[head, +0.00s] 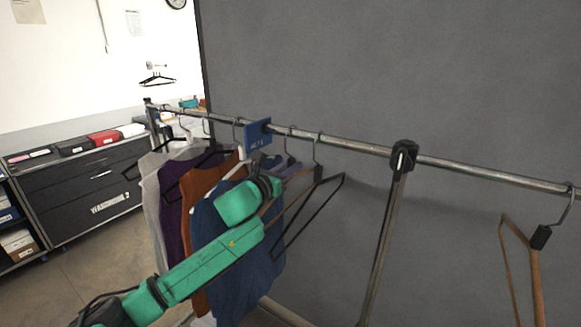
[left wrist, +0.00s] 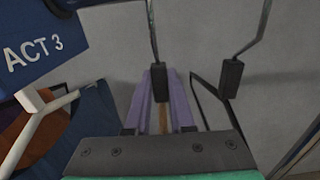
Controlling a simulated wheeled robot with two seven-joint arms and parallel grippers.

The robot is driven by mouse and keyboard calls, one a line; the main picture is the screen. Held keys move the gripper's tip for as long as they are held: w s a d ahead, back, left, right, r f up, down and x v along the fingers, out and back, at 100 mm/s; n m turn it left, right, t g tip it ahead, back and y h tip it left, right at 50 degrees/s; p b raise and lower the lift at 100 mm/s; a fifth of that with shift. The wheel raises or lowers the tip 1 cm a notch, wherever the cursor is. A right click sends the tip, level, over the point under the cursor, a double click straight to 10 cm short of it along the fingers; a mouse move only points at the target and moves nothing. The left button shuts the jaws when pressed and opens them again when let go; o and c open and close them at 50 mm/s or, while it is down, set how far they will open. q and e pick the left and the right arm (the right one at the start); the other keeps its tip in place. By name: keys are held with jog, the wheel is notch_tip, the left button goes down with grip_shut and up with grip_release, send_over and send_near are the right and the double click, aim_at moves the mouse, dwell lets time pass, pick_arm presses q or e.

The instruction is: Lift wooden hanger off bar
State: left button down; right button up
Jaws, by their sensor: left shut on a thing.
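The wooden hanger hangs by its wire hook from the metal bar (head: 345,145). Its dark neck block (left wrist: 160,84) shows between my left fingers in the left wrist view, with a strip of tan wood below it. My left gripper (head: 291,166), with lavender fingers, is shut on the wooden hanger just under the bar; it also shows in the left wrist view (left wrist: 160,100). My green arm hides part of the hanger. In the head view the hook still appears to be over the bar. My right gripper is out of sight.
A black hanger (head: 335,184) hangs close on the right. A blue "ACT 3" tag (left wrist: 35,45) and a white hanger (left wrist: 30,120) with a blue garment (head: 262,265) are close left. Another wooden hanger (head: 535,270) hangs far right. An upright post (head: 385,235) supports the bar.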

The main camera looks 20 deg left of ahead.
aim_at(290, 155)
pick_arm(q)
jog(key=shift+r+p, duration=0.65)
jog(key=shift+r, duration=0.95)
